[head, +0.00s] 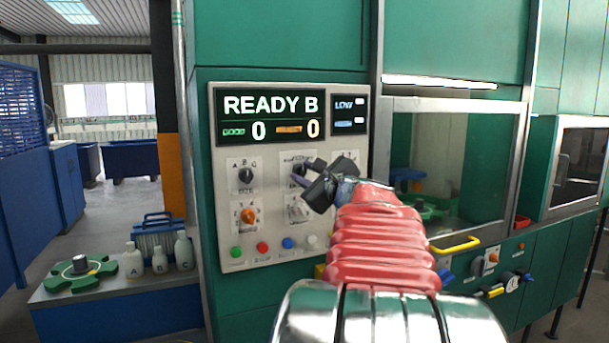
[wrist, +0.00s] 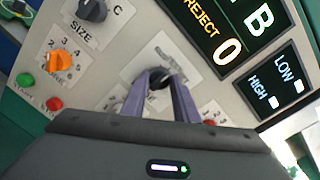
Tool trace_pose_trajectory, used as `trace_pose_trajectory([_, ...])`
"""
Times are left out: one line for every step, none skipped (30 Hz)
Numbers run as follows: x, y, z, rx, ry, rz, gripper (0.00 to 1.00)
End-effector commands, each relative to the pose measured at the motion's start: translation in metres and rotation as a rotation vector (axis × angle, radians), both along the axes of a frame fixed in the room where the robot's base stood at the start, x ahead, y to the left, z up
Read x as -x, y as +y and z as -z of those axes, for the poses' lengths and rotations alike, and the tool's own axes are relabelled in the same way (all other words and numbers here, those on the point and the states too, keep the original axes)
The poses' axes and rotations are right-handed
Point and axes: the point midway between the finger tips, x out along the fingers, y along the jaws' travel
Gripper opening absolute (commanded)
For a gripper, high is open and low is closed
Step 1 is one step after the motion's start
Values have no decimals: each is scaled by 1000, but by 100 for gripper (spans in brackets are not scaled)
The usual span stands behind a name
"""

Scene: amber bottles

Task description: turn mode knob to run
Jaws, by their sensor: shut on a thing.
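The mode knob (wrist: 159,78) is a dark knob on a white label plate on the control panel. In the wrist view my gripper (wrist: 160,84) has its two purple-grey fingers closed around it, one on each side. In the head view my gripper (head: 299,176) reaches the panel from the right, and its fingers and wrist hide much of the knob and its label. The knob's pointer direction and the position words cannot be read. The panel display (head: 268,117) reads READY B, with two zeros below.
A black size knob (head: 246,175) and an orange knob (head: 249,215) sit left of my gripper. Coloured push buttons, including a green one (head: 236,252), line the panel's lower edge. A glazed door (head: 440,180) stands to the right. White bottles (head: 159,260) stand on a bench at the left.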

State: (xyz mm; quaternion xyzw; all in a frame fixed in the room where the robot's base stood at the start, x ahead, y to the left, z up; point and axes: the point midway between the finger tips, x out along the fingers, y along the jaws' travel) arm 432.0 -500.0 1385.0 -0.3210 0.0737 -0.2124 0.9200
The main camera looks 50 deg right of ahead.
Motion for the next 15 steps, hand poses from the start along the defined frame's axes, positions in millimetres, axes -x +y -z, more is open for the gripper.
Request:
trace_pose_trajectory([-2,2,2,1,4,-9,4])
trace_pose_trajectory([-2,2,2,3,5,-9,4])
trace_pose_trajectory([-2,1,2,7,8,-10,4])
trace_pose_trajectory([-2,2,2,12,10,-10,4])
trace_pose_trajectory([-2,1,2,17,13,-9,5])
trace_pose_trajectory([-2,1,2,26,18,-10,5])
trace_pose_trajectory([-2,1,2,32,23,-10,5])
trace_pose_trajectory([-3,1,2,41,27,-10,5])
trace_pose_trajectory([-3,1,2,53,35,-10,5])
trace_pose_trajectory([-3,1,2,65,42,-9,5])
trace_pose_trajectory([-3,1,2,77,49,-10,5])
trace_pose_trajectory([-3,1,2,96,60,-10,5])
trace_pose_trajectory([-3,1,2,111,69,-9,5])
trace_pose_trajectory([-3,1,2,127,80,-10,5])
trace_pose_trajectory([-3,1,2,149,93,-10,5])
